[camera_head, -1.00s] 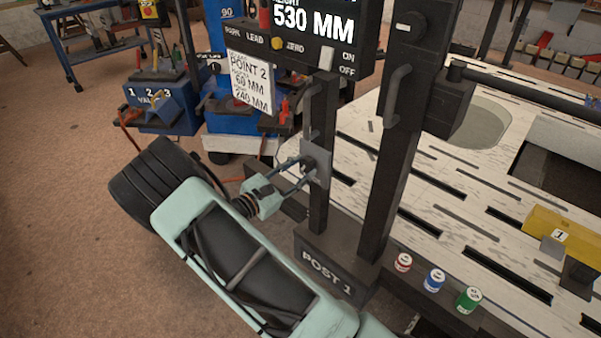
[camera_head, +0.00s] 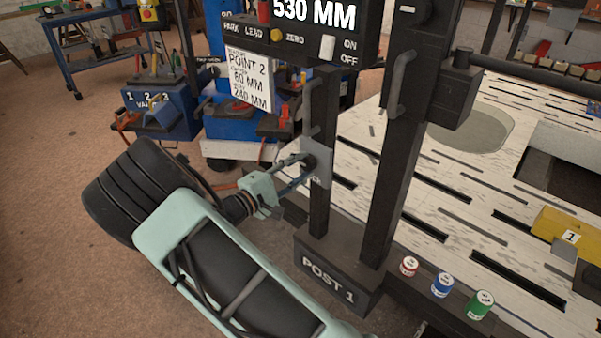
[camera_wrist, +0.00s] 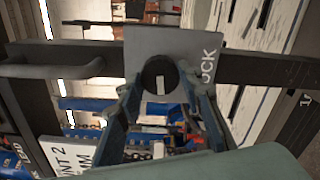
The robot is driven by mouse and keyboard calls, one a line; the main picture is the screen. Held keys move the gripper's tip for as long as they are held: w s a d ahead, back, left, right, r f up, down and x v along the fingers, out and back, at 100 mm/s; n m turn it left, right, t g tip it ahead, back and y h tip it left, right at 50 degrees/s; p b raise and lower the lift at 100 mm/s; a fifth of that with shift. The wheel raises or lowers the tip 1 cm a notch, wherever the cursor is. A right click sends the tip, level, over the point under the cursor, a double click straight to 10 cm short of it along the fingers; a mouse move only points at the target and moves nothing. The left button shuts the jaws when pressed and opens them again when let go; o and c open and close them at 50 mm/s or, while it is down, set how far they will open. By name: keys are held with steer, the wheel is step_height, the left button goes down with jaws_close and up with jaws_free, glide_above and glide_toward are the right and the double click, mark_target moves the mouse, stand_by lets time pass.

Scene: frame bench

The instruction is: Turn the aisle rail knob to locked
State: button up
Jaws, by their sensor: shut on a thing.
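The aisle rail knob (camera_wrist: 158,77) is a round black knob with a white mark. It sits on a grey plate (camera_wrist: 210,52) lettered "LOCK", with the lettering partly covered. In the head view my gripper (camera_head: 302,168) reaches the plate from the left.
A dark handle (camera_head: 311,97) sticks out above the plate, and a second upright (camera_head: 392,170) stands to its right. A readout box (camera_head: 315,40) and a paper card (camera_head: 249,80) are above. Red, blue and green cans (camera_head: 442,285) stand right of the post.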

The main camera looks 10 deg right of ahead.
steer(key=shift+f+m+b, duration=0.1)
steer(key=shift+m+b, duration=0.25)
steer(key=shift+m, duration=0.55)
steer(key=o, duration=1.1)
steer(key=shift+a, duration=0.1)
steer(key=v, duration=1.2)
